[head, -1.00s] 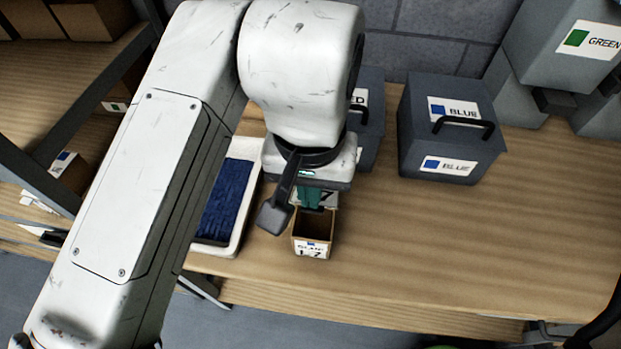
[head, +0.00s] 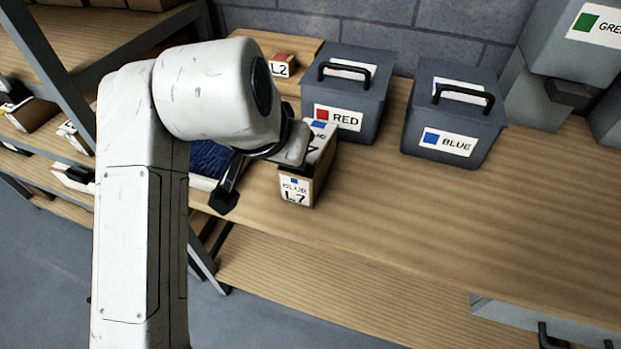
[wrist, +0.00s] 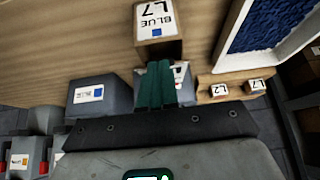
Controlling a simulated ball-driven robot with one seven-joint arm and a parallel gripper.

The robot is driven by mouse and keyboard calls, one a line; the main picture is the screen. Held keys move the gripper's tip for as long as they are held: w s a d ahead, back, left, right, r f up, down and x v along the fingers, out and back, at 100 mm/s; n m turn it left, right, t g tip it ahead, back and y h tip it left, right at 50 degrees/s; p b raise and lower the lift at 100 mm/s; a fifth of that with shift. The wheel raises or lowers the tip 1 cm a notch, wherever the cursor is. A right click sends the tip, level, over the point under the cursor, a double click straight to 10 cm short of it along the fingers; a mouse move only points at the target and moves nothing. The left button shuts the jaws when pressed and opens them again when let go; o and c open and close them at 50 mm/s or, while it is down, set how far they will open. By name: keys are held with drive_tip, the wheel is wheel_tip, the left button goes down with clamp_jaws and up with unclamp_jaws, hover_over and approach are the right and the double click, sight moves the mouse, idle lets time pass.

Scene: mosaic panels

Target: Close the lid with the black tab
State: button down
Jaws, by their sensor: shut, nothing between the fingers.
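A small cardboard box (head: 296,190) labelled BLUE L7 stands near the bench's front edge, left of centre. It also shows in the wrist view (wrist: 156,26), top centre. A white labelled panel (head: 322,133), seemingly its raised lid, stands behind the box opening; part of it shows beside my fingers in the wrist view (wrist: 183,74). I cannot make out a black tab. My gripper (wrist: 157,72) has teal fingers, shut and empty, close to the box and in front of the panel. Whether they touch it I cannot tell. In the head view my arm hides the fingers.
A grey RED bin (head: 340,98) stands just behind the box, and a grey BLUE bin (head: 452,108) is to its right; both have black handles. A blue-lined tray (head: 207,160) is left of the box. The bench to the right is clear.

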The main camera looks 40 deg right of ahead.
drive_tip(key=shift+s+a+f+t+h+b, duration=0.15)
drive_tip(key=shift+f+b, duration=0.25)
drive_tip(key=shift+f, duration=0.2)
drive_tip(key=shift+s+a+f+t+h+b, duration=0.1)
drive_tip(key=shift+f+b, duration=0.3)
drive_tip(key=shift+f, duration=0.15)
drive_tip(key=shift+s+a+f+t+h+b, duration=0.15)
drive_tip(key=shift+f+b, duration=0.25)
drive_tip(key=shift+f, duration=0.2)
drive_tip(key=shift+w, duration=0.1)
drive_tip(key=shift+r, duration=0.1)
